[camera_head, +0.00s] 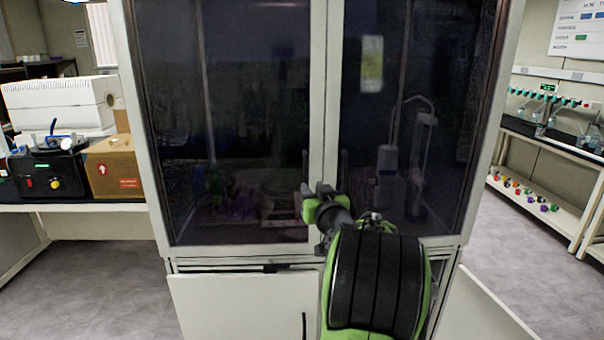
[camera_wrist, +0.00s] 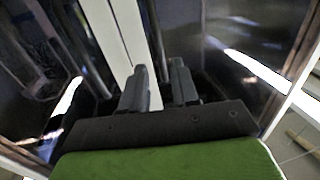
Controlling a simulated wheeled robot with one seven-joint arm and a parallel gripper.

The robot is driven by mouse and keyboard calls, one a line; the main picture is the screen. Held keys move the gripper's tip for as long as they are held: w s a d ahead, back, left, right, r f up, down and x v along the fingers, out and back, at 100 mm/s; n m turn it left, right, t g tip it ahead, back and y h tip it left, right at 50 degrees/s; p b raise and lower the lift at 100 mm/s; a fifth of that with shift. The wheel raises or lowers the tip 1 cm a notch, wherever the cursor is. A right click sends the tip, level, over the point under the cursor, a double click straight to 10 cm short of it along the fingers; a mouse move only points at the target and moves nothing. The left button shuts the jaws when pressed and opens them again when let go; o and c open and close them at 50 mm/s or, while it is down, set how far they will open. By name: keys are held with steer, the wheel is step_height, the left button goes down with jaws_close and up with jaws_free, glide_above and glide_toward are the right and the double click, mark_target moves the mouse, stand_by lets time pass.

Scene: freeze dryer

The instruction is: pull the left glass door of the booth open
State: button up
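The booth's left glass door (camera_head: 225,120) is dark and stands closed beside the pale centre frame. Its dark upright handle (camera_head: 306,167) is at the door's inner edge, just above my gripper (camera_head: 317,189). In the wrist view my gripper (camera_wrist: 159,66) has its two dark fingers apart. My gripper hides the handle's lower part in the head view.
The right glass door (camera_head: 400,110) is also closed, with its own upright handle (camera_head: 344,168) close to my gripper. White lower panels (camera_head: 240,305) stand under the doors. A bench with a cardboard box (camera_head: 112,168) is at left. Grey floor (camera_head: 95,275) is clear at left.

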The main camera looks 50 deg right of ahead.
mark_target(306, 179)
steer(key=p+x, duration=0.2)
steer(key=x, duration=0.6)
jaws_close()
